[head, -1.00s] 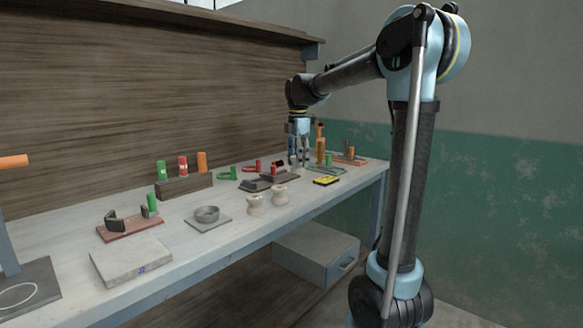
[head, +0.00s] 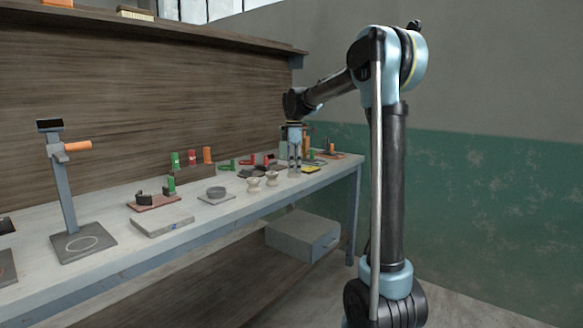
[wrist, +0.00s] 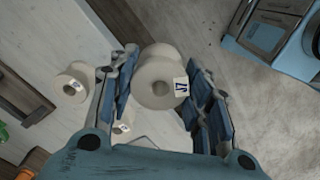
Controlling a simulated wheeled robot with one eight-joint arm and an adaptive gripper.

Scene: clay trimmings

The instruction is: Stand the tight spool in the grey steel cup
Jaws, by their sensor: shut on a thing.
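My gripper (head: 294,170) is near the front edge of the bench, to the right of two pale spools (head: 254,185) (head: 272,178). In the wrist view my gripper (wrist: 163,100) is shut on a pale spool (wrist: 155,80), whose label has dark marks. Two other spools (wrist: 72,84) (wrist: 122,124) show there, to the left of and below the held one. Which spool is the tight one I cannot tell. The grey steel cup (head: 217,189) stands on a grey plate left of the standing spools, apart from my gripper; its inside is barely visible.
A pale slab (head: 162,223) and a reddish board (head: 153,202) lie left of the cup. A post stand (head: 68,195) is farther left. Green, red and orange cylinders stand behind the cup. A grey drawer box (head: 302,238) sits under the bench.

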